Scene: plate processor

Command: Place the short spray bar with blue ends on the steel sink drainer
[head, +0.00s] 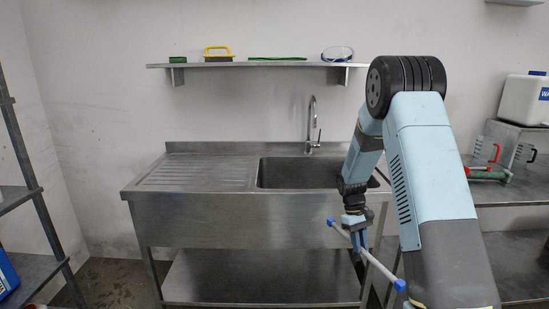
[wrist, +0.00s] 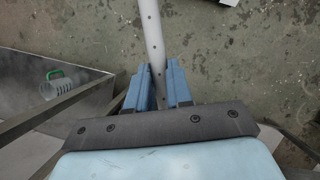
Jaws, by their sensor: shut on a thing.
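The short spray bar (head: 372,258) is a thin pale tube with blue ends, held at a slant in front of the sink in the head view. My gripper (head: 357,238) is shut on it near the middle. In the wrist view the grey bar (wrist: 153,45), dotted with small holes, runs up out of the picture from between the blue fingers of my gripper (wrist: 158,88); its ends are not seen there. The steel sink drainer (head: 200,171) is the ribbed, empty area left of the basin. The bar is apart from it, lower and to the right.
The sink basin (head: 300,172) and tap (head: 312,130) are right of the drainer. A wall shelf (head: 290,65) with a yellow-handled brush (head: 217,53) hangs above. A rack (head: 30,190) stands left, and a steel table (head: 515,190) right. A green-handled jug (wrist: 62,84) shows in the wrist view.

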